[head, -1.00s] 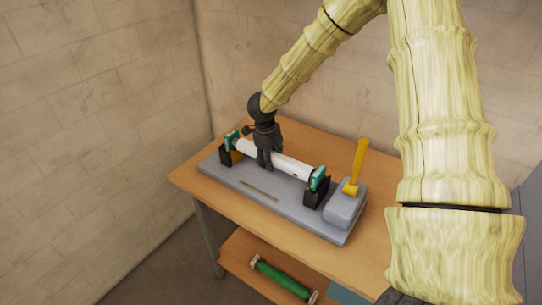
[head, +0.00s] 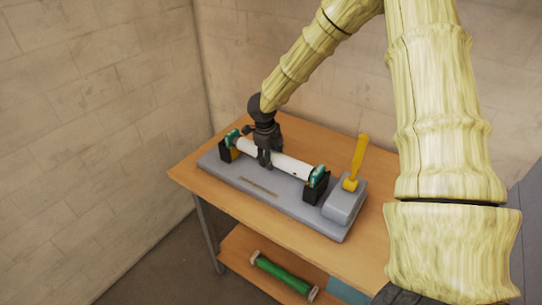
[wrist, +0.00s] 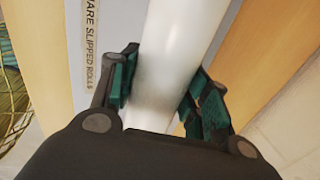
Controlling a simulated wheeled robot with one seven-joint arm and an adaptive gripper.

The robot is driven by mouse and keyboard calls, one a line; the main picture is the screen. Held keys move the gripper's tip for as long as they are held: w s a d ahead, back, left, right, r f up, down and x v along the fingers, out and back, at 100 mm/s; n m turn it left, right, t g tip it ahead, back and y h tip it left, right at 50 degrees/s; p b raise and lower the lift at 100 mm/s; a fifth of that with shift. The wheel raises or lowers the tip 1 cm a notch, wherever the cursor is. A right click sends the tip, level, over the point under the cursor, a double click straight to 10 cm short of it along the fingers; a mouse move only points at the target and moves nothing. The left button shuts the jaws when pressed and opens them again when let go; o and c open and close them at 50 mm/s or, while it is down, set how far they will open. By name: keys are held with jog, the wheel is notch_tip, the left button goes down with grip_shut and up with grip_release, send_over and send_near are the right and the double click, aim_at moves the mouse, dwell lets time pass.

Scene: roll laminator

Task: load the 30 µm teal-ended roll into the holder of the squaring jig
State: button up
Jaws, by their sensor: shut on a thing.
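The teal-ended roll (head: 290,168) is white with a teal cap at each end. It lies along the squaring jig (head: 225,176), a grey base on the table. Its teal ends (head: 232,138) are at the two black holder blocks (head: 315,190); whether they are fully seated is too small to tell. My gripper (head: 265,160) comes down from above and is shut on the white roll left of its middle. In the wrist view, the teal-padded fingers (wrist: 160,92) straddle the roll (wrist: 180,40). The 30 µm marking cannot be read.
A grey block (head: 345,203) with a raised yellow lever (head: 359,158) stands at the jig's right end. A green roll (head: 284,274) lies on the lower shelf. Bare wooden tabletop (head: 375,200) surrounds the jig. Brick walls stand behind and left.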

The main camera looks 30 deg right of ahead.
jog(key=o, duration=1.5)
jog(key=shift+r, duration=0.1)
jog(key=shift+r, duration=0.6)
notch_tip(320, 180, up, 12)
jog(key=s+a+b, duration=0.1)
jog(key=a+b, duration=0.1)
jog(key=shift+f+b, duration=0.15)
jog(key=shift+b, duration=0.2)
jog(key=shift+a, duration=0.1)
